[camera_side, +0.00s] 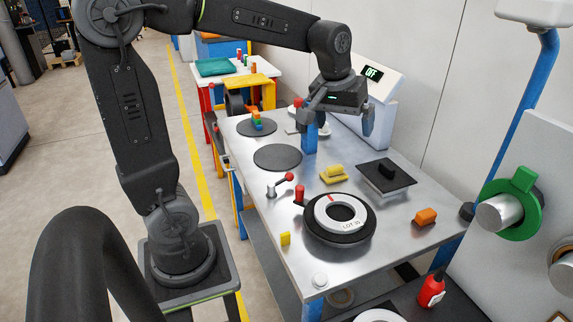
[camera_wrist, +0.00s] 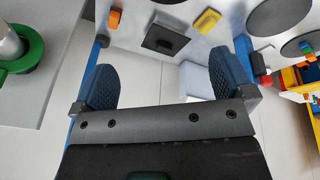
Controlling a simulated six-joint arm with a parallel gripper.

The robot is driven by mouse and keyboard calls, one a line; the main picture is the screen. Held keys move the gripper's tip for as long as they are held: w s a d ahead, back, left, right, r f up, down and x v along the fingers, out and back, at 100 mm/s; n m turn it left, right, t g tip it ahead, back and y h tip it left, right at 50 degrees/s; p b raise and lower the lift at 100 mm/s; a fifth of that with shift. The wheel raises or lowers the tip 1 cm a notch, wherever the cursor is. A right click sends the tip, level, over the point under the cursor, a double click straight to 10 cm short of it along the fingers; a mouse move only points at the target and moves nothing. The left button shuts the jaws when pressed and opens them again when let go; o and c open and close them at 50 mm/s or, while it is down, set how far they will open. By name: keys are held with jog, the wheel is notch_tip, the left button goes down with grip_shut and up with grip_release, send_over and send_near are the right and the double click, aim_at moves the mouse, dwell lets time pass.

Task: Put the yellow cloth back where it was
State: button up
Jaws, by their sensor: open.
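A yellow piece (camera_side: 334,175), which looks like the folded yellow cloth, lies on the metal table (camera_side: 262,205) left of a black square plate. It also shows at the top of the wrist view (camera_wrist: 207,20), beyond my right-hand finger. My gripper (camera_side: 340,124) is open and empty, raised over the back of the table, behind the yellow piece and apart from it. In the wrist view both blue-backed fingers of my gripper (camera_wrist: 162,84) stand wide apart with nothing between them.
A display reading OFF (camera_side: 374,73) stands behind my gripper.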

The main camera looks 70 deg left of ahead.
jog(key=s+d+f+m+t, duration=0.1)
jog(key=s+d+m, duration=0.2)
jog(key=s, duration=0.5)
jog(key=s+d+m+t, duration=0.1)
jog(key=s+d+m, duration=0.3)
jog(key=s, duration=0.3)
jog(key=shift+s+d+f+h, duration=0.35)
jog(key=shift+d+f+h, duration=0.05)
jog(key=shift+d, duration=0.1)
